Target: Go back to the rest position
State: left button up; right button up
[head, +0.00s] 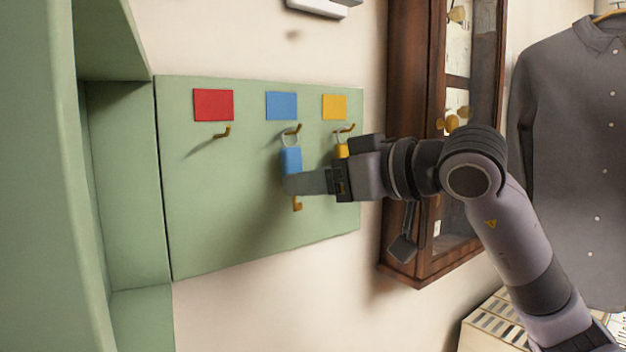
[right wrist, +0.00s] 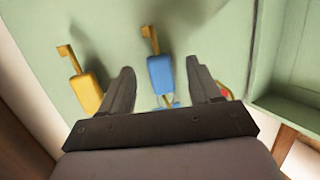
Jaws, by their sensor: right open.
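My right gripper (head: 300,182) is at the green key board (head: 225,225), with its fingers at the blue-tagged key (head: 291,160). In the right wrist view the gripper (right wrist: 160,85) is open, with the blue tag (right wrist: 160,75) between its two fingers and a gap on each side. The blue-tagged key hangs by its ring from the hook under the blue square (head: 281,105). The yellow-tagged key (head: 342,151) hangs under the yellow square (head: 335,107), partly hidden by my gripper. My left gripper is in neither view.
The hook (head: 223,132) under the red square (head: 213,105) is bare. A brown glass-front cabinet (head: 400,262) is on the wall right of the board, behind my right arm. A grey shirt (head: 570,130) hangs at the far right. Green furniture (head: 125,190) stands at the left.

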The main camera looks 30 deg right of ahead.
jog(key=b+v, duration=0.1)
jog(key=v, duration=0.5)
